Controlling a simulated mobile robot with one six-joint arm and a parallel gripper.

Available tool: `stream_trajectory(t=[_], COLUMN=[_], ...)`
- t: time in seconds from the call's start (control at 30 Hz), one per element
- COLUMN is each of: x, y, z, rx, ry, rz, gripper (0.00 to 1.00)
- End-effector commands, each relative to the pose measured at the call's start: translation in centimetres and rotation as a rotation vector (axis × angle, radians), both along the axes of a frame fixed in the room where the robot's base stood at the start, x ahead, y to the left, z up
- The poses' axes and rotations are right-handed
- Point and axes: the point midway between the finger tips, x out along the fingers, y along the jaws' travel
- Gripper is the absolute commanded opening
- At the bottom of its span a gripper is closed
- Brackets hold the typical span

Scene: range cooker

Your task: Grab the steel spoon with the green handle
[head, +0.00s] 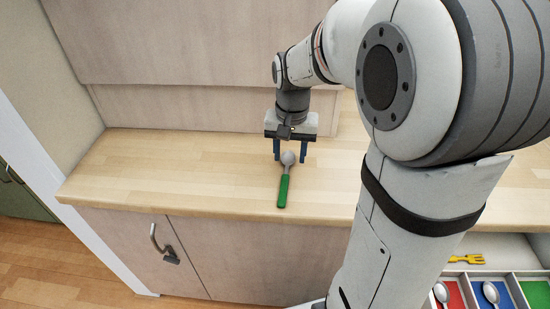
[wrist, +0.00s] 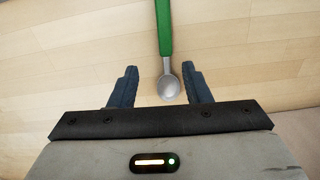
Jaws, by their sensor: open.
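The steel spoon with the green handle (head: 284,185) lies on the wooden countertop, its bowl toward the back and its handle toward the front edge. My gripper (head: 290,155) points down over the bowl end, with its fingers on either side of the bowl in the picture. In the wrist view the spoon (wrist: 164,30) runs up from between the fingertips, its steel bowl nearer the right finger. My gripper (wrist: 158,72) is open and empty there. The exact height of the fingertips above the counter is hard to tell.
The wooden countertop (head: 180,170) is clear left of the spoon. A pale panel (head: 190,108) stands behind it. At the lower right an open drawer holds spoons in red (head: 454,296) and blue compartments, a green compartment (head: 537,294) and a yellow fork (head: 467,258).

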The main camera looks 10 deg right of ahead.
Motion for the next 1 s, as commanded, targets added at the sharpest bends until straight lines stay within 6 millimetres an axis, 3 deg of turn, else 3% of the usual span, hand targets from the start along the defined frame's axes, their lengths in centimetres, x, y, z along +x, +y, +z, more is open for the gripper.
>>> stream_trajectory(t=[0.53, 0.83, 1.0], x=[0.5, 0.6, 0.6], y=[0.8, 0.8, 0.8], z=[-6.9, -7.3, -7.3], rx=[0.0, 0.0, 0.0], ry=[0.001, -0.001, -0.001], rz=[0.002, 0.003, 0.003], gripper=[0.44, 0.43, 0.29])
